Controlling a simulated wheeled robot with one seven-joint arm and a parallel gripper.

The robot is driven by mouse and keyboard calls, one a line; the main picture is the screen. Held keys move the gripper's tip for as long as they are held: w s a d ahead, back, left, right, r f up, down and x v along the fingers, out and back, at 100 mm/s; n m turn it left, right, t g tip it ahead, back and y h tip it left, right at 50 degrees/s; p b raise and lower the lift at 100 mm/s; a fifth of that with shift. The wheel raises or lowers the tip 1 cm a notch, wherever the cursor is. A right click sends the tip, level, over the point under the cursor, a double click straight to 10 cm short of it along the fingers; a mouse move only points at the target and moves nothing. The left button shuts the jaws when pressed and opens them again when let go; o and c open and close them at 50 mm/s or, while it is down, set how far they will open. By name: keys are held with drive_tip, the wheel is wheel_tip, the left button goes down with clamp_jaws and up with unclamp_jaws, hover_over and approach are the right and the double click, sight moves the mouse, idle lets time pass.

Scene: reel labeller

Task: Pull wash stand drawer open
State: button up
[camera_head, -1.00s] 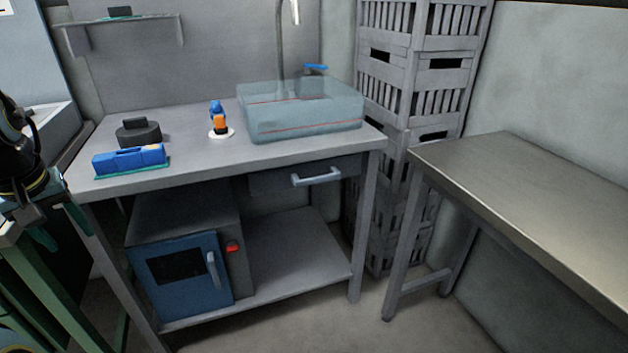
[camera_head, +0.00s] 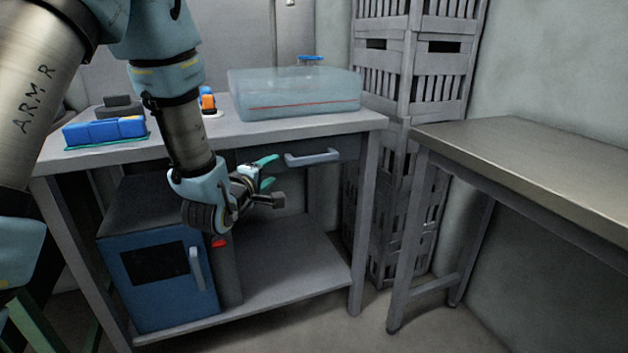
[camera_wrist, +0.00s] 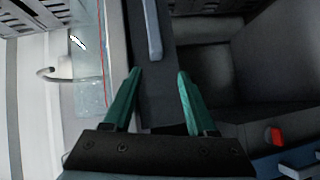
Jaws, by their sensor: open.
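The wash stand (camera_head: 330,122) is a grey table with a clear basin (camera_head: 295,92) on top. Its drawer (camera_head: 346,150) sits under the top at the right, with a light bar handle (camera_head: 313,158); it looks shut. My gripper (camera_head: 268,172) has teal fingers and is open and empty, just left of the handle and apart from it. In the wrist view my gripper (camera_wrist: 160,85) points along the dark drawer front (camera_wrist: 158,90), and the handle (camera_wrist: 153,30) lies ahead, roughly between the lines of the two fingers. Part of the drawer front is hidden behind my gripper in the head view.
A blue-doored cabinet (camera_head: 160,275) with a red button (camera_head: 219,242) stands on the lower shelf (camera_head: 290,265). A blue block (camera_head: 104,131) lies on the top. Grey crates (camera_head: 410,120) and a metal side table (camera_head: 530,165) stand to the right. Space before the drawer is clear.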

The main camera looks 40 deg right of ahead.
drive_tip(key=g+h+b, duration=0.1)
drive_tip(key=h, duration=0.1)
approach(313, 161)
drive_tip(key=shift+n, duration=0.3)
drive_tip(key=x, duration=1)
drive_tip(key=shift+w+d+p, duration=0.2)
drive_tip(key=shift+d+p, duration=0.15)
drive_tip(key=shift+p, duration=0.05)
clamp_jaws()
idle(0.4)
